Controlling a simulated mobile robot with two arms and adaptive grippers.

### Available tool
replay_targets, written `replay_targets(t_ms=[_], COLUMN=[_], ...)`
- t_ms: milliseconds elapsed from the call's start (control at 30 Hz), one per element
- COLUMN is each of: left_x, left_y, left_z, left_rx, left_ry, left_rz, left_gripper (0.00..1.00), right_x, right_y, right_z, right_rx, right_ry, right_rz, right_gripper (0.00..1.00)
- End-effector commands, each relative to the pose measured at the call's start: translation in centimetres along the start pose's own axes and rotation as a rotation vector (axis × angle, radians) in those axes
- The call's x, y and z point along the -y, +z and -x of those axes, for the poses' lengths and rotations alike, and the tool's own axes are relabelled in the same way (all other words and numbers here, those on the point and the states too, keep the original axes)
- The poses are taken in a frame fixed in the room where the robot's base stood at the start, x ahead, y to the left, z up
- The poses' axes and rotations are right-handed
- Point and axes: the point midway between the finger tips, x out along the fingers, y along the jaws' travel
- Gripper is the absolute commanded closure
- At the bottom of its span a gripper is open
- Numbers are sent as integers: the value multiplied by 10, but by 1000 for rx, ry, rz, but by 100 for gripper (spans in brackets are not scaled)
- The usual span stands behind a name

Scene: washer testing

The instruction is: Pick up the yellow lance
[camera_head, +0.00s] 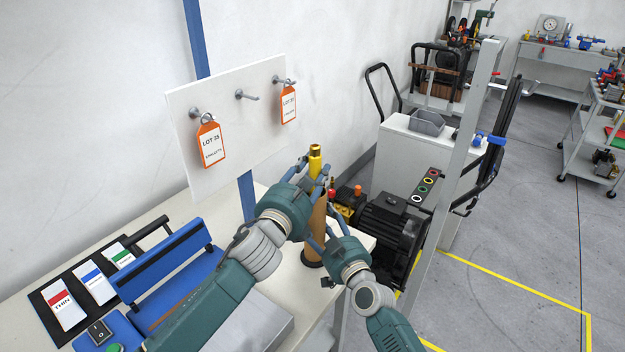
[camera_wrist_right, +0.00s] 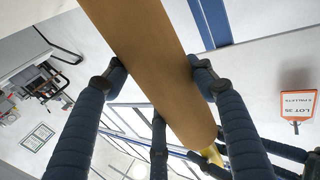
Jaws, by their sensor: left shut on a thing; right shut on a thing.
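The yellow lance (camera_head: 315,162) stands upright with a brass-coloured tip, its lower part inside or behind a tan tube (camera_head: 317,222) on a dark round base at the bench corner. My left gripper (camera_head: 318,175) is shut around the yellow part, just above the tube. My right gripper (camera_head: 321,228) is shut on the tan tube lower down. In the right wrist view the tan tube (camera_wrist_right: 150,62) runs between the right fingers (camera_wrist_right: 160,76). The yellow lance (camera_wrist_right: 213,154) shows at its end, beside the left gripper's fingers. The lance's lower end is hidden.
A white board with hooks and orange lot tags (camera_head: 210,143) hangs behind. On the bench (camera_head: 30,315) are a blue device (camera_head: 170,270) and labelled cards. A black motor unit (camera_head: 390,235) and a grey post (camera_head: 460,160) stand right of the bench. Open floor lies farther right.

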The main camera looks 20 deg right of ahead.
Motion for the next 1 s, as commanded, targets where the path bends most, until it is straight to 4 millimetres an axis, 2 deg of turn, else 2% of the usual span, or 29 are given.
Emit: replay_targets(t_ms=[33, 167, 600, 800, 1000], left_x=[0, 0, 0, 0, 0], left_y=[14, 47, 193, 238, 262], left_z=[0, 0, 1, 0, 0], left_rx=[8, 10, 7, 4, 2], left_ry=[-2, -3, 0, 1, 0], left_rz=[-4, -8, -6, -2, 0], left_gripper=[100, 100, 100, 100, 100], right_x=[-1, -1, -1, -1, -1], right_y=[1, 1, 2, 2, 2], right_z=[0, 0, 0, 0, 0], right_rx=[3, 3, 3, 3, 3], right_ry=[2, 2, 2, 2, 2], right_rz=[3, 3, 3, 2, 2], right_gripper=[91, 91, 91, 91, 91])
